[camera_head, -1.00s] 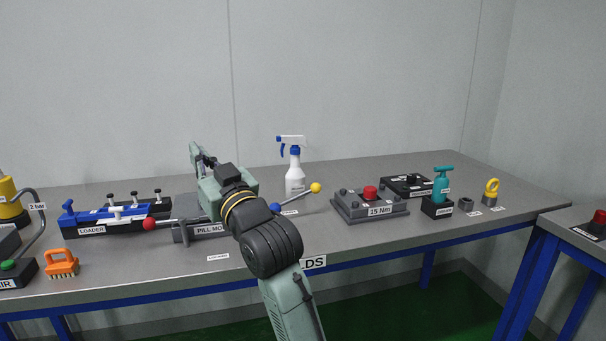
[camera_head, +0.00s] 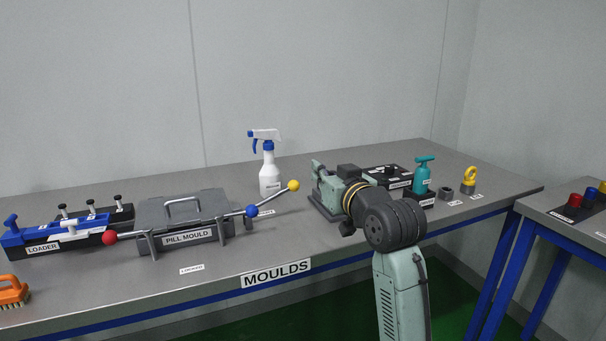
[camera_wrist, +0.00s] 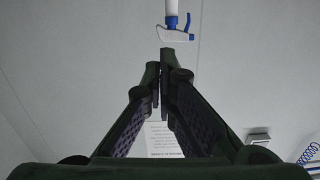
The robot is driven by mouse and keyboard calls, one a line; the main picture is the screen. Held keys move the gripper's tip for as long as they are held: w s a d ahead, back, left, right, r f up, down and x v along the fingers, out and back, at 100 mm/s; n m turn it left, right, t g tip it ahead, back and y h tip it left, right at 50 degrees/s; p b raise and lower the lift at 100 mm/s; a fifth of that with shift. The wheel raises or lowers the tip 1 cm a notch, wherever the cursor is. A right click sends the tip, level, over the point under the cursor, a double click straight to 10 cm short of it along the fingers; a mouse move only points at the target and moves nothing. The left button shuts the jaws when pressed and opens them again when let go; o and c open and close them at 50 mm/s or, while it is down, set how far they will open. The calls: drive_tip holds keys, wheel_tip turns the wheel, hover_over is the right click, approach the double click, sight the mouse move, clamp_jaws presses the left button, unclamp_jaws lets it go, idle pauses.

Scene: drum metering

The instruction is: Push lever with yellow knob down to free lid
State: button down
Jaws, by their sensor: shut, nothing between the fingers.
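In the head view the pill mould (camera_head: 188,237) stands on the bench with its flat grey lid (camera_head: 205,204) lying closed on top. A lever with a yellow knob (camera_head: 294,185) slants up to the right from the mould's right side. A blue ball (camera_head: 252,211) sits at the lever's lower end. My gripper (camera_head: 317,166) is just right of the yellow knob in the picture, apart from it, partly hidden by my wrist. In the wrist view my gripper (camera_wrist: 161,60) shows with its fingertips together and empty. The lever is not visible there.
A red knob (camera_head: 109,237) on a rod is at the mould's left, by the blue loader (camera_head: 60,232). A spray bottle (camera_head: 269,172) stands behind the lever. A teal device (camera_head: 422,176) is right of my arm.

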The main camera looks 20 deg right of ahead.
drive_tip(key=p, duration=0.4)
hover_over(294, 185)
drive_tip(key=s+d, duration=0.1)
drive_tip(key=s, duration=0.1)
drive_tip(key=shift+w+d+f, duration=0.1)
drive_tip(key=shift+f, duration=1.05)
drive_tip(key=shift+w+f, duration=0.1)
drive_tip(key=shift+f, duration=1)
